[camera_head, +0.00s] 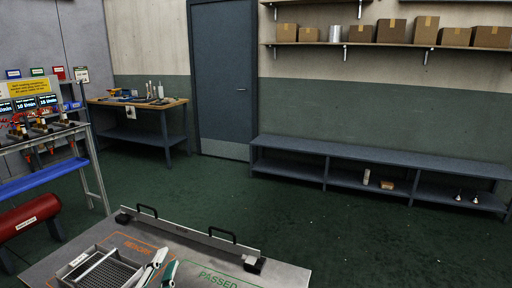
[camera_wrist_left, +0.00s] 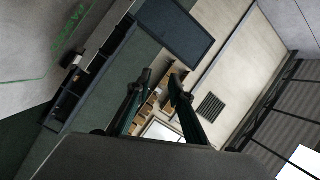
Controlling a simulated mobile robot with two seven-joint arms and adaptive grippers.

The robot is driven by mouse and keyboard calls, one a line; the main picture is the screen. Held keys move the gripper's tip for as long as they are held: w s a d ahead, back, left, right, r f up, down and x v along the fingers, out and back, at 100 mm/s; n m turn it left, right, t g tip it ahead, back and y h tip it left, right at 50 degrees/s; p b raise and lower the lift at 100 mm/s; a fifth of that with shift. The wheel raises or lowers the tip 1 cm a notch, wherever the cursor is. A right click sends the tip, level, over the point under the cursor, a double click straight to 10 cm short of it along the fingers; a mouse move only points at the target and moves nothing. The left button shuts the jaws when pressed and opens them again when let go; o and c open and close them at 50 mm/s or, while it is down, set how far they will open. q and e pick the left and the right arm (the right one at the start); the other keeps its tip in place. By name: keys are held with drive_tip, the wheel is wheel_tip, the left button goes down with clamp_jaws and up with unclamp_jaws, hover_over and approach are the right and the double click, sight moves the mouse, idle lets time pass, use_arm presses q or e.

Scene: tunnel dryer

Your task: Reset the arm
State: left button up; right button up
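My left gripper (camera_head: 164,264) is at the bottom edge of the head view, in front of a grey table (camera_head: 285,275). Its two fingers show there in pale and teal tones, and the rest of the arm is cut off by the frame. The left wrist view shows both fingers of the gripper (camera_wrist_left: 158,82) spread apart, with nothing between them. They point towards the far wall and ceiling. My right gripper is in neither view.
A wire-mesh tray (camera_head: 103,270) sits on the table, left of my gripper; a raised rail with black handles (camera_head: 190,232) runs along its far edge. A red cylinder (camera_head: 30,214), workbench (camera_head: 140,101) and long low shelf (camera_head: 385,160) stand beyond. Green floor between is clear.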

use_arm(q)
drive_tip(key=s+a+f+n+g+y, duration=0.25)
drive_tip(key=s+a+f+g, duration=0.25)
drive_tip(key=s+a+f, duration=0.4)
drive_tip(key=s+a+f+n+g+y, duration=0.25)
drive_tip(key=s+a+f+g, duration=0.35)
drive_tip(key=s+f, duration=0.5)
drive_tip(key=w+d+f+n+t+h, duration=0.2)
drive_tip(key=d+f+h, duration=0.6)
drive_tip(key=d+f, duration=0.6)
drive_tip(key=shift+w+d+f+n+t, duration=0.3)
drive_tip(key=shift+d+n+t, duration=0.35)
drive_tip(key=shift+t, duration=0.55)
drive_tip(key=shift+s, duration=0.1)
drive_tip(key=shift+s, duration=0.15)
